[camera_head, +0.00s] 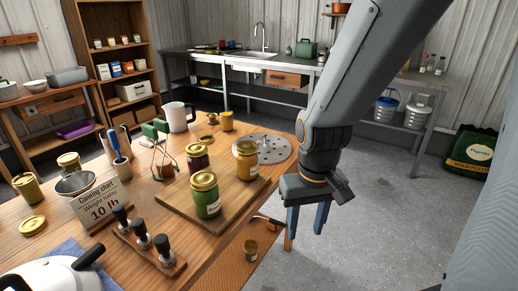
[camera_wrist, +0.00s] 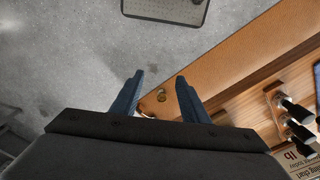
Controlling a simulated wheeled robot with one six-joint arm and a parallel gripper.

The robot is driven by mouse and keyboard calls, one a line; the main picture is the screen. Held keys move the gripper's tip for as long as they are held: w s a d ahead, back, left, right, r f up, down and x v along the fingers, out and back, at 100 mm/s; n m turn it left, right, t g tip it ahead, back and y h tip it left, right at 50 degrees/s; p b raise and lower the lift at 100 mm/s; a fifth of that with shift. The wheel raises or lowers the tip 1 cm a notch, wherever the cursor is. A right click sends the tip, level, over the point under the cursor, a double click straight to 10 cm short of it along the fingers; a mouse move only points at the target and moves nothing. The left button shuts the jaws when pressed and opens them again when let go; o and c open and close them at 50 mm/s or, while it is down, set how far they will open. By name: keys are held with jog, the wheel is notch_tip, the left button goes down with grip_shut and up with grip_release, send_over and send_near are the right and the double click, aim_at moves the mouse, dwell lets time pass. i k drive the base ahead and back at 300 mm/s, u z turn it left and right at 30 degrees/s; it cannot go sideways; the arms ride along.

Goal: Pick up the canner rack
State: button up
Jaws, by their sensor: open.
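The canner rack (camera_head: 272,150) appears to be the round, grey, perforated disc lying flat on the wooden table near its far right corner. Jars in front of it hide part of its left side. My gripper (camera_head: 307,217) points down past the table's right edge, to the right of and nearer than the rack. Its two blue fingers are apart, with nothing held. They also show in the wrist view (camera_wrist: 160,80), over the floor and table edge. I cannot make out the rack in the wrist view.
A wooden board (camera_head: 221,220) bears a green jar (camera_head: 205,196), a dark red jar (camera_head: 198,160) and a yellow jar (camera_head: 246,161) beside the rack. A green-handled jar lifter (camera_head: 158,140) stands to the left. The floor (camera_head: 385,225) right of the table is clear.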

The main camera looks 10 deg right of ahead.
aim_at(273, 149)
jog(key=z, duration=0.15)
jog(key=i, duration=1.35)
jog(key=z, duration=0.15)
